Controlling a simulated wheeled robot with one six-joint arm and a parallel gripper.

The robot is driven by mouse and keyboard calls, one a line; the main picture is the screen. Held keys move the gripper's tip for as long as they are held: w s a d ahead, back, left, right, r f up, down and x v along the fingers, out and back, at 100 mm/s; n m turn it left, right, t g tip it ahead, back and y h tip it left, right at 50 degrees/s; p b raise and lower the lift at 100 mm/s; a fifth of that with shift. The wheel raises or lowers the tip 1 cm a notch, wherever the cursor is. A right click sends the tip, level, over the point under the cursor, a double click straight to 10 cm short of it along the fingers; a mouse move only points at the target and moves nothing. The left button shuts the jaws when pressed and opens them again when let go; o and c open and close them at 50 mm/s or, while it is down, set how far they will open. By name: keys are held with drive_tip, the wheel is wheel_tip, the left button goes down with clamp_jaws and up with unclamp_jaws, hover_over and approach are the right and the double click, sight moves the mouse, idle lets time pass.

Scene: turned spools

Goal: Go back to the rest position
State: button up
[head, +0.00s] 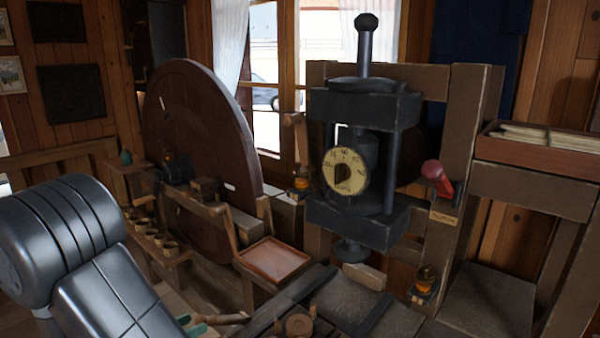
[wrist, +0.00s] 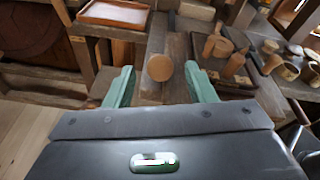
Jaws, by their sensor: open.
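My gripper (wrist: 160,67) is open in the wrist view, with its two green fingers spread apart. A round, light-brown wooden end (wrist: 159,69) shows between the fingertips, with visible gaps to both fingers. Its depth relative to the fingers is hard to judge. In the head view, only small green parts of my gripper (head: 190,326) show at the bottom edge, near a wooden handle-like piece (head: 224,318). My grey arm fills the lower left there and hides part of the floor and bench. No rest position is marked in view.
A dark press with a dial (head: 345,171) stands in the middle, beside a large wooden wheel (head: 196,130). A reddish-brown tray (head: 271,258) lies before them. Small cups (head: 152,232) line a low bench at left. Turned wooden pieces (wrist: 235,64) stand right of my gripper.

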sight(198, 322)
drive_tip(key=x, duration=0.4)
drive_tip(key=shift+s+d+p, duration=0.1)
drive_tip(key=shift+p, duration=0.2)
wheel_tip(198, 322, down, 9)
drive_tip(key=s+a+t+h+b, duration=0.2)
drive_tip(key=b, duration=0.5)
drive_tip(key=b+v, duration=0.2)
drive_tip(key=v, duration=1.1)
drive_tip(key=shift+s+r, duration=0.2)
drive_tip(key=shift+r, duration=0.2)
drive_tip(key=shift+r, duration=0.1)
